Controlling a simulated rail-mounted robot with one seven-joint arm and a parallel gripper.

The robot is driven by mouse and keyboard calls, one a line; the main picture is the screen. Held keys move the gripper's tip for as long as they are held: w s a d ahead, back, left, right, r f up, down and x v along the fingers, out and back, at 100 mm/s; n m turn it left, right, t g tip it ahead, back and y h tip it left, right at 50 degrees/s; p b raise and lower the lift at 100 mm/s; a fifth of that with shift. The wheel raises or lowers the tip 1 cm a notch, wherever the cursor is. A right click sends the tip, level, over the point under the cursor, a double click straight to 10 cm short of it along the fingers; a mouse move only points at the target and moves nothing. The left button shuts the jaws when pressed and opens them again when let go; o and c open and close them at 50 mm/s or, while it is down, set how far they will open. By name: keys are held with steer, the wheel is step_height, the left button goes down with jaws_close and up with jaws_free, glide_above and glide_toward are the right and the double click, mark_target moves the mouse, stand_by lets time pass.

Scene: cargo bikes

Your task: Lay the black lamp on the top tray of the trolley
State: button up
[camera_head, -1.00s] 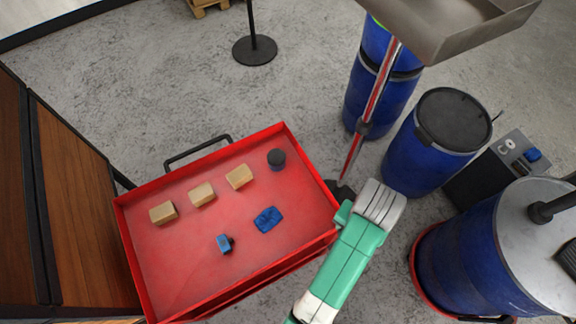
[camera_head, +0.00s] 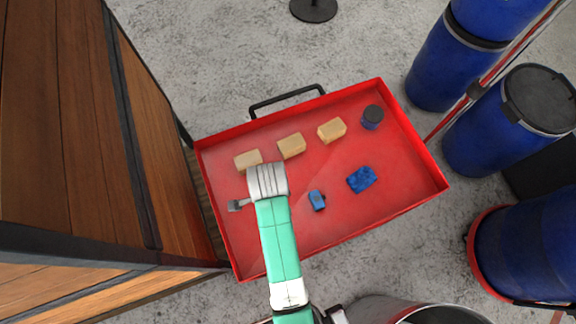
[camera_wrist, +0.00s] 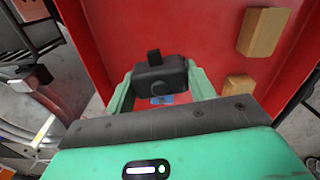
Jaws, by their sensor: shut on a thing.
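The black lamp (camera_wrist: 154,76) is a dark boxy body with a small upright stub, in the wrist view. My gripper (camera_wrist: 160,85) is shut on it, with one green finger on each side. The trolley's red top tray (camera_head: 320,225) lies below in the head view, and its red floor also fills the background of the wrist view (camera_wrist: 210,30). In the head view my arm reaches over the left part of the tray and its wrist hides most of the gripper. A small dark grey part shows left of the wrist; I cannot tell whether it is the lamp.
On the tray are beige blocks (camera_head: 332,130) along the back, a dark round can (camera_head: 372,117), a blue sponge (camera_head: 362,179) and a small blue item (camera_head: 317,200). The tray's front right is clear. A wooden cabinet (camera_head: 165,150) stands left, blue barrels (camera_head: 515,115) right.

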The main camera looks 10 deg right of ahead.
steer(key=shift+s+a+f+m, duration=0.2)
steer(key=shift+a+f+m, duration=0.05)
steer(key=shift+f+m, duration=0.25)
steer(key=shift+s+a+f+m, duration=0.15)
steer(key=shift+a+f+m, duration=0.1)
steer(key=shift+f+m, duration=0.25)
steer(key=shift+f+b, duration=0.6)
steer(key=shift+f, duration=4.55)
steer(key=o, duration=1)
step_height(320, 180, up, 12)
steer(key=shift+r+p, duration=0.2)
steer(key=shift+p, duration=0.4)
